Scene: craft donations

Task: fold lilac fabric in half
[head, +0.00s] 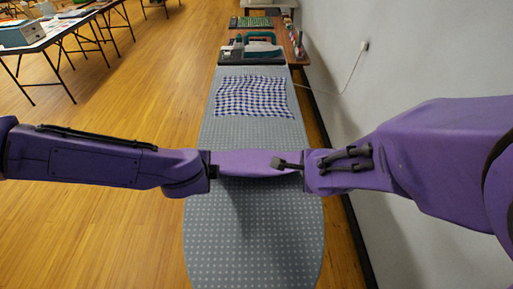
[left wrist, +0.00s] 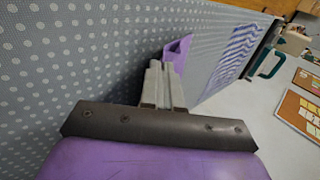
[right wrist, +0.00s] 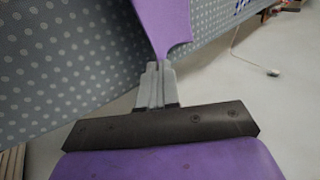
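The lilac fabric (head: 252,162) stretches between my two grippers across the dotted grey ironing board (head: 255,245), with a dark shadow below its near edge. My left gripper (head: 214,166) is at its left end; in the left wrist view its fingers (left wrist: 162,70) are closed together on a fold of lilac fabric (left wrist: 178,50). My right gripper (head: 282,163) is at its right end; in the right wrist view its fingers (right wrist: 157,70) are closed on a lilac corner (right wrist: 165,25). The fabric looks raised off the board, but how high I cannot tell.
A blue and white checked cloth (head: 252,96) lies flat farther up the board. A wall runs close along the right. The near end of the board is clear.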

